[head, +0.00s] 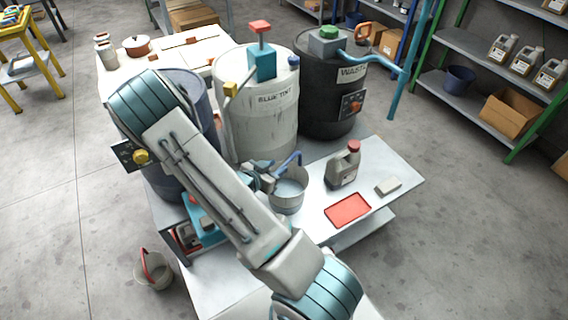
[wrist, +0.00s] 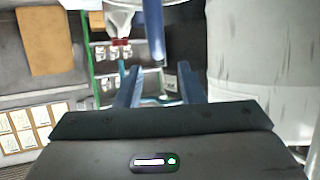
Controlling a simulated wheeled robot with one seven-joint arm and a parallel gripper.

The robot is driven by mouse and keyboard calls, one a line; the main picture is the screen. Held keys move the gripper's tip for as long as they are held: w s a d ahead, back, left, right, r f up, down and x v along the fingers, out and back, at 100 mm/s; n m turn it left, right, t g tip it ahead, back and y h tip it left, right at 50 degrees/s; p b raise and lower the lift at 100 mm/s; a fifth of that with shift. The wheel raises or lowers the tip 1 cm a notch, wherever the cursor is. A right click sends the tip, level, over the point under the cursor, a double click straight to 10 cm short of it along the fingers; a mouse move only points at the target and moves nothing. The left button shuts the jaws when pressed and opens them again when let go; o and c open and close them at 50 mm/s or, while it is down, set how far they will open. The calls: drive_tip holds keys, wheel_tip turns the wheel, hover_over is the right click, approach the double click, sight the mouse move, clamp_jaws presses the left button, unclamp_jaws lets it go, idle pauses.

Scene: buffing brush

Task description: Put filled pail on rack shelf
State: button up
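A grey pail (head: 287,195) with a raised blue handle (head: 290,160) stands on the white bench in front of the blue tint drum. Its inside looks grey; I cannot tell how full it is. My gripper (head: 262,178) is just left of the pail near its rim, partly hidden by my arm. In the wrist view my gripper (wrist: 158,82) has its two fingers apart, with a blue bar, likely the handle (wrist: 153,30), beyond and between them. The grey rack shelf (head: 480,104) with green posts stands at the right; its lower shelf holds a dark blue pail (head: 460,79) and a cardboard box.
The bench (head: 400,176) also holds a grey jug (head: 344,166) with a red cap, a red tray (head: 348,210) and a small block (head: 388,187). Drums (head: 335,95) stand behind. A red-handled pail (head: 153,272) sits on the floor at lower left. Floor between bench and rack is clear.

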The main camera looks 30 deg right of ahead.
drive_tip(key=w+a+r+n+t+y, duration=0.1)
drive_tip(key=a+r+n+y, duration=0.2)
drive_tip(key=a+r+y, duration=0.55)
drive_tip(key=w+a+r+n+t+y, duration=0.1)
drive_tip(key=a+r+n+y, duration=0.3)
drive_tip(key=a, duration=0.7)
drive_tip(key=s+d+r+n+g, duration=0.1)
drive_tip(key=s+r+n, duration=0.2)
drive_tip(key=s+r, duration=0.3)
drive_tip(key=s+d+r+n+g, duration=0.1)
drive_tip(key=s+r+n, duration=0.3)
drive_tip(key=s, duration=0.9)
wheel_tip(320, 180, up, 3)
drive_tip(key=shift+s+d+f+g, duration=0.1)
drive_tip(key=shift+s+d+g, duration=0.1)
drive_tip(key=shift+g, duration=0.6)
drive_tip(key=shift+r, duration=0.2)
